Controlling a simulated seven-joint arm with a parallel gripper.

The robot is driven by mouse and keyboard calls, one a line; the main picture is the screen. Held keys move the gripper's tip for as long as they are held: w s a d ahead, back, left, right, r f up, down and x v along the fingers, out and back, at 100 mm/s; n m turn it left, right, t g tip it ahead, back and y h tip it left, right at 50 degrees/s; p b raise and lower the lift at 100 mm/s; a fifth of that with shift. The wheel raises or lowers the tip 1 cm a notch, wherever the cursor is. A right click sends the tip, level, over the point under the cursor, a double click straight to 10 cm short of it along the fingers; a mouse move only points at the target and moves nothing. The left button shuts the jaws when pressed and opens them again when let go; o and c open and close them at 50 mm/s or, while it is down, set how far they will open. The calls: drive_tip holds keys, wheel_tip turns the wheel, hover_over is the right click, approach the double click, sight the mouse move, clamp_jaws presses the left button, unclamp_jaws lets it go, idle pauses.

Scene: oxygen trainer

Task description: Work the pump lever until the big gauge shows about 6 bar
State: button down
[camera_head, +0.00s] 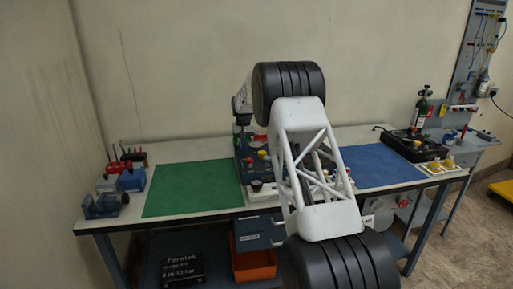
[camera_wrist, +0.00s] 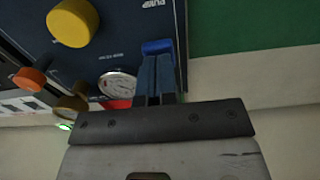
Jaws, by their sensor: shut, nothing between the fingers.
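The trainer's dark blue panel (camera_wrist: 105,45) fills the upper left of the wrist view, with the word PUMP at its top edge. A small round white-faced gauge (camera_wrist: 118,83) shows there, partly covered, and its reading is too small to tell. My gripper (camera_wrist: 160,65) is shut and empty in front of the panel. A bright blue piece (camera_wrist: 158,46) shows at its tips; I cannot tell whether it is the pump lever's end or part of the fingers.
A yellow knob (camera_wrist: 72,22), an orange knob (camera_wrist: 30,78) and a brass knob (camera_wrist: 70,105) stick out near the gripper. A green mat (camera_head: 188,188) and a blue mat (camera_head: 378,165) lie clear.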

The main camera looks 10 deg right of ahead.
drive_tip(key=shift+r, duration=1.05)
drive_tip(key=shift+f, duration=1.95)
drive_tip(key=shift+r, duration=2)
